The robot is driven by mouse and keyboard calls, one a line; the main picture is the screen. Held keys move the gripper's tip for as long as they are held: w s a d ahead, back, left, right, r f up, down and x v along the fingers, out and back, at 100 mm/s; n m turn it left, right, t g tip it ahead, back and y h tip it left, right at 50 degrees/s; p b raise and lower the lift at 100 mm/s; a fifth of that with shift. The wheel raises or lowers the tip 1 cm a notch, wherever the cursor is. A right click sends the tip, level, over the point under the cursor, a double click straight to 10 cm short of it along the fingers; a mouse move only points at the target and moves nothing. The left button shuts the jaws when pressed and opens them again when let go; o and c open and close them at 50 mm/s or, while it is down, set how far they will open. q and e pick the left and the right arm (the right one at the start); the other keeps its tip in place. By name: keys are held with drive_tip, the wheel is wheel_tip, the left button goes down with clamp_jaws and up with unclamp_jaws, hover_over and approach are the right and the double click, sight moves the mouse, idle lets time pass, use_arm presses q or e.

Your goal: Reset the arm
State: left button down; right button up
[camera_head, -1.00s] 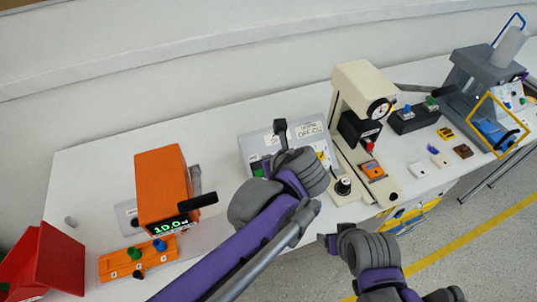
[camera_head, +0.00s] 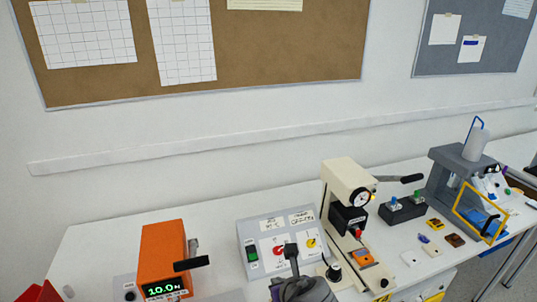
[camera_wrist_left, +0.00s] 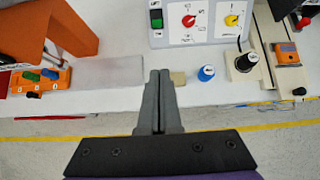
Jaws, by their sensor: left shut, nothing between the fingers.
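My left gripper (camera_head: 290,250) shows at the bottom of the head view, in front of the grey switch box. In the left wrist view its fingers (camera_wrist_left: 160,75) are together with nothing between them, over the table's front area. The grey switch box (camera_head: 244,232) has a green rocker switch (camera_head: 252,254), a red rotary knob (camera_head: 279,250) and a yellow rotary knob (camera_head: 311,243). In the left wrist view the red knob (camera_wrist_left: 189,20) and yellow knob (camera_wrist_left: 231,20) are beyond the fingertips, apart from them. My right gripper is out of view.
An orange unit (camera_head: 163,252) with a lit display stands left of the box. A cream press (camera_head: 343,172) stands right of it. A blue-topped knob (camera_wrist_left: 206,73) is right of the fingers. A grey machine (camera_head: 450,168) stands far right. The table's front edge is near.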

use_arm(q)
drive_tip(key=s+a+f+n+g+h, duration=0.1)
drive_tip(key=s+a+f+n, duration=0.2)
drive_tip(key=n, duration=0.7)
drive_tip(key=s+a+f+n+g+h, duration=0.1)
drive_tip(key=s+a+f+n, duration=0.3)
drive_tip(key=s+a+n, duration=0.4)
drive_tip(key=s+a+f+n+g, duration=0.1)
drive_tip(key=s+a+f+n, duration=0.2)
drive_tip(key=n, duration=1.1)
drive_tip(key=s+a, duration=0.3)
drive_tip(key=a, duration=0.3)
drive_tip(key=shift+f+h, duration=0.15)
drive_tip(key=shift+h, duration=0.25)
